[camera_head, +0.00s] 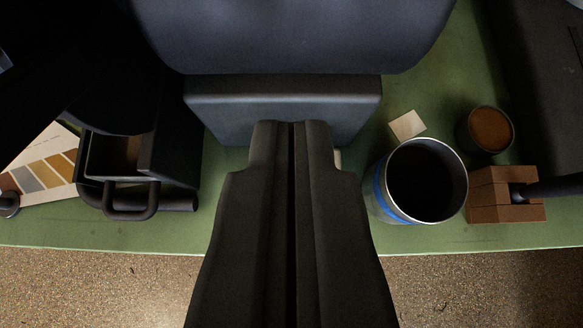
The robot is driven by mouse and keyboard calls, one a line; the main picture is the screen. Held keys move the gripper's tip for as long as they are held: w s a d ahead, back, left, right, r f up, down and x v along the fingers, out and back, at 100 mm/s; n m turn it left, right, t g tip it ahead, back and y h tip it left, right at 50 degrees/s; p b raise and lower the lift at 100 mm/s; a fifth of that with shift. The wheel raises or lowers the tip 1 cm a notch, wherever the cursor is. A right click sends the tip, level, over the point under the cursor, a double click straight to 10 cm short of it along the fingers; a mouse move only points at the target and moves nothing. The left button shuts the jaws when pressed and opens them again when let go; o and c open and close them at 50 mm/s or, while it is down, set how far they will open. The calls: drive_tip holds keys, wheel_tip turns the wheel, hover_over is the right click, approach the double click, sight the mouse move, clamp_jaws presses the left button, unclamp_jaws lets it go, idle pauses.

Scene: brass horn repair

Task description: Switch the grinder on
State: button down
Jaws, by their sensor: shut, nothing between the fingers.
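A large dark grey machine, which looks like the grinder (300,35), fills the top middle of the view. Its rounded body is cut off by the top edge, and a grey box-shaped base (220,105) sits below it. My gripper (292,124) points up the picture from the bottom middle. Its two fingers are together with nothing between them, and the tips overlap the front of the base in the picture. I cannot tell whether they touch it. No switch can be made out; the fingers hide part of the base front.
The green bench top (60,232) ends at a front edge above a speckled floor (90,290). Left are a dark box with a handle (130,205) and a colour swatch card (45,170). Right are a blue-banded can (378,195), a brown-filled tin (490,130) and a wooden block (490,205).

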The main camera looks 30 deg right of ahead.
drive_tip(key=shift+s+a+r, duration=0.25)
drive_tip(key=shift+s+r, duration=0.2)
drive_tip(key=shift+r, duration=0.3)
drive_tip(key=shift+a, duration=0.1)
drive_tip(key=s+a+r+n+t, duration=0.1)
drive_tip(key=s+a+r, duration=0.1)
drive_tip(key=s+a, duration=0.5)
drive_tip(key=s+a+r+n+t+y, duration=0.1)
drive_tip(key=s+a+r+t, duration=0.15)
drive_tip(key=a, duration=0.85)
drive_tip(key=s+a+r+n+t, duration=0.1)
drive_tip(key=s+a+r, duration=0.1)
drive_tip(key=s+a, duration=0.5)
drive_tip(key=s+a+f+n+t+y, duration=0.1)
drive_tip(key=s+a+f+t+y, duration=0.1)
drive_tip(key=s+a, duration=0.7)
drive_tip(key=s+a+f+n+t+y, duration=0.2)
drive_tip(key=s+a+f, duration=0.1)
drive_tip(key=s+a, duration=0.6)
drive_tip(key=shift+s+a+f, duration=0.15)
drive_tip(key=shift+s+f, duration=0.25)
drive_tip(key=shift+s, duration=0.4)
